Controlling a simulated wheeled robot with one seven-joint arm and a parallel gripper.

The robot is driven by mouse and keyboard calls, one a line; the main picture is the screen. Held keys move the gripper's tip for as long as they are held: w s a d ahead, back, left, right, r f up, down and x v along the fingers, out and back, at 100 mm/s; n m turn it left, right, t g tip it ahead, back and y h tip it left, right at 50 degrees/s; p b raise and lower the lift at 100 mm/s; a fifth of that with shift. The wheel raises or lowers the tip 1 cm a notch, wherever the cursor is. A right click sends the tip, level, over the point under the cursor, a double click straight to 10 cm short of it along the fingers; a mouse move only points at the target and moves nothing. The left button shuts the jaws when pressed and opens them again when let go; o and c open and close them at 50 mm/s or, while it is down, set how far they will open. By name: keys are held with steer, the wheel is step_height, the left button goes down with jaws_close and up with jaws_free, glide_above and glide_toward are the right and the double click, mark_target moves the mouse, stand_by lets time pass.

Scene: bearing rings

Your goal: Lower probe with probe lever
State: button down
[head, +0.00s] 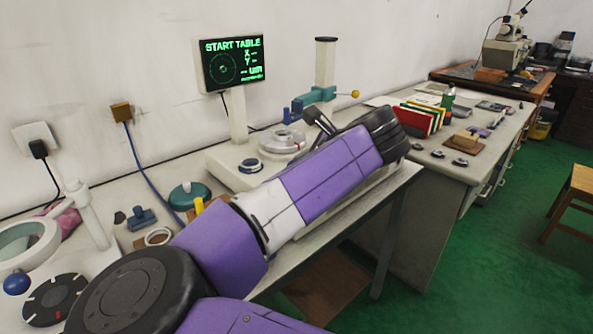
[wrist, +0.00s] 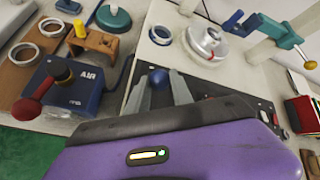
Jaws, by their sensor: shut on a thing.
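In the wrist view, the teal arm (wrist: 280,36) is at the upper right. A silver round table piece (head: 282,141) stands near the blue part; it also shows in the wrist view (wrist: 207,42).
The screen (head: 232,63) reads START TABLE. A blue-and-dark ring (head: 250,166) lies on the pale machine base. A blue AIR box (wrist: 85,88) with a red knob stands left of my gripper. Red, yellow and green folders (head: 423,118) stand to the right.

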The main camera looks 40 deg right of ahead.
stand_by(0.5)
steer(key=c, duration=1.1)
jaws_free()
steer(key=shift+p+v, duration=0.3)
steer(key=shift+v, duration=3.65)
steer(key=shift+f, duration=0.1)
